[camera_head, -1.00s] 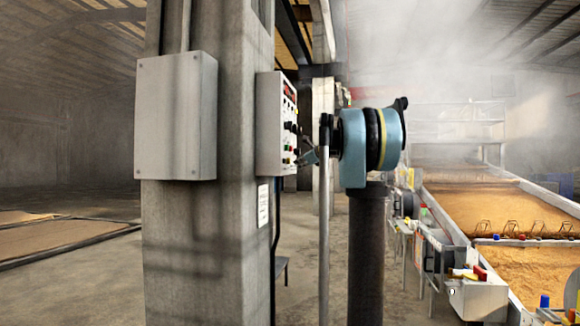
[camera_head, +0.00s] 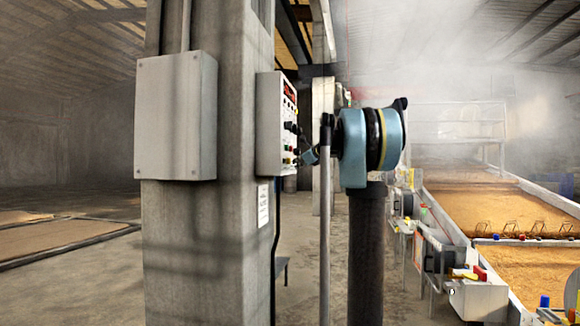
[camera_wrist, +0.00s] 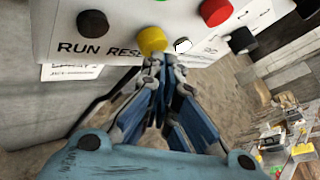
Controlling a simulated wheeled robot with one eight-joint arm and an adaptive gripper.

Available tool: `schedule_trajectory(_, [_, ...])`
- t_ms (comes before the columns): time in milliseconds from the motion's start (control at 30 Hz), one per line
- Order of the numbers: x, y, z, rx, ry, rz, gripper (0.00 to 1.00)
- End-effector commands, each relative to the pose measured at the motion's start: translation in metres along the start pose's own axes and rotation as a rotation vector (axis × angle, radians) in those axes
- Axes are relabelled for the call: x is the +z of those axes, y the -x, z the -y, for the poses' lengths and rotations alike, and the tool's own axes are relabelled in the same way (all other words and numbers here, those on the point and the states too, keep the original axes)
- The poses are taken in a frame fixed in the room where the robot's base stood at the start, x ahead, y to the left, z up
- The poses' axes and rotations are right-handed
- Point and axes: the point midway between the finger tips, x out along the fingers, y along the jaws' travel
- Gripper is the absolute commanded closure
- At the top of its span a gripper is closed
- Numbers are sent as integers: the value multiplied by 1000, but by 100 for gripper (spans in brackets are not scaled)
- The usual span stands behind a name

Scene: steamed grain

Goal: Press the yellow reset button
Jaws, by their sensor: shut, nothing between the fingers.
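The yellow button (camera_wrist: 152,40) sits on the lower part of a white control panel (camera_wrist: 110,25), above the printed word that starts "RES". My gripper (camera_wrist: 160,66) is shut and empty, with its tips just below the yellow button in the wrist view. I cannot tell whether the tips touch it. In the head view the panel (camera_head: 265,120) is mounted on the right side of a concrete column, and my gripper (camera_head: 308,155) is close to its button face.
A black button (camera_wrist: 92,22) is left of the yellow one, and a red button (camera_wrist: 216,11) and another black one (camera_wrist: 242,40) are to the right. A grey box (camera_head: 175,115) is on the column (camera_head: 205,250). Grain beds (camera_head: 500,210) lie at right.

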Motion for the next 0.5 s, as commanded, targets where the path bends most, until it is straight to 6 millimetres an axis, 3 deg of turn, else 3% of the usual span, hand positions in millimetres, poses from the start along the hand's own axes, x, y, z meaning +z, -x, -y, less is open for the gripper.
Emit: schedule_trajectory(500, [3, -4, -3, 0, 0, 0, 100])
